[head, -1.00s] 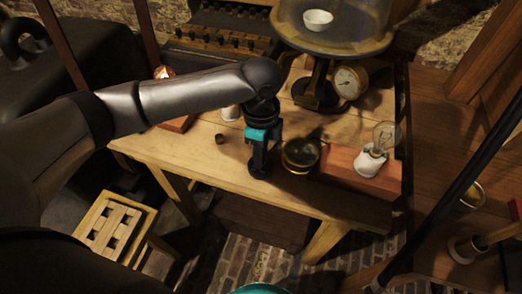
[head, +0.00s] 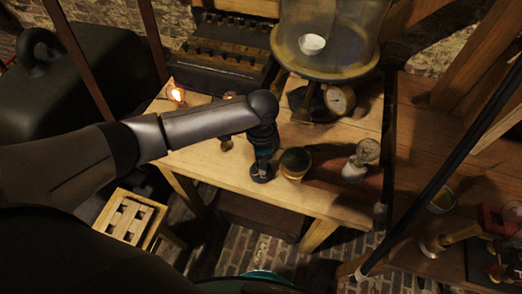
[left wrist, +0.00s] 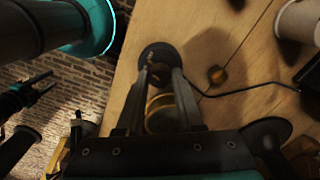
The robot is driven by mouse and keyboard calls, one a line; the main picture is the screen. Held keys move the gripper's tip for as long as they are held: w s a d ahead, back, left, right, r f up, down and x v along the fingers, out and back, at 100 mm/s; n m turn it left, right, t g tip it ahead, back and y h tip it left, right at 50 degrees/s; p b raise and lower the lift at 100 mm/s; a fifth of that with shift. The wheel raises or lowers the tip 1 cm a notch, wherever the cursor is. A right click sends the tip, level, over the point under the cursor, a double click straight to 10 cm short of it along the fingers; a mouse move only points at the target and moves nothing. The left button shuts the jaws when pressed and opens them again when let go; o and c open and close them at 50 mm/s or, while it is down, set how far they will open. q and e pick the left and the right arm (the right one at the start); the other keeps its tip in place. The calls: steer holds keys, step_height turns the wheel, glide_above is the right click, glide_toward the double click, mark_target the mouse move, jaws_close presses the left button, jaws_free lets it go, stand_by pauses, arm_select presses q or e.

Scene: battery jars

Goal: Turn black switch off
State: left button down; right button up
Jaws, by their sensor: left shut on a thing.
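The black switch (head: 262,175) is a round black base near the front edge of the wooden table. It also shows in the left wrist view (left wrist: 155,54), with a dark wire running off to the right. My left gripper (head: 262,165) reaches down to it from above. In the left wrist view its fingers (left wrist: 160,73) are shut on the small upper part of the switch. The fingers hide much of that part, so I cannot tell the lever's position.
A round brass-rimmed object (head: 295,163) stands close to the right of the switch. Beyond it is a clear bulb (head: 368,151) in a white holder. A glowing bulb (head: 176,94) is at the table's back left. A glass bell jar (head: 330,35) and dial gauge (head: 339,99) stand behind.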

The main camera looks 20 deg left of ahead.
arm_select(q)
steer(key=n+p, duration=0.5)
steer(key=p, duration=0.1)
steer(key=shift+s+d+r+n, duration=0.1)
steer(key=shift+r+n, duration=0.15)
steer(key=shift+n, duration=0.15)
steer(key=n+p, duration=0.2)
steer(key=n, duration=0.1)
steer(key=shift+f+p, duration=0.1)
steer(key=shift+p, duration=0.25)
steer(key=shift+f+n+p, duration=0.1)
steer(key=shift+n+p, duration=0.7)
steer(key=shift+n, duration=0.9)
steer(key=c, duration=0.5)
jaws_free()
steer(key=shift+c, duration=0.2)
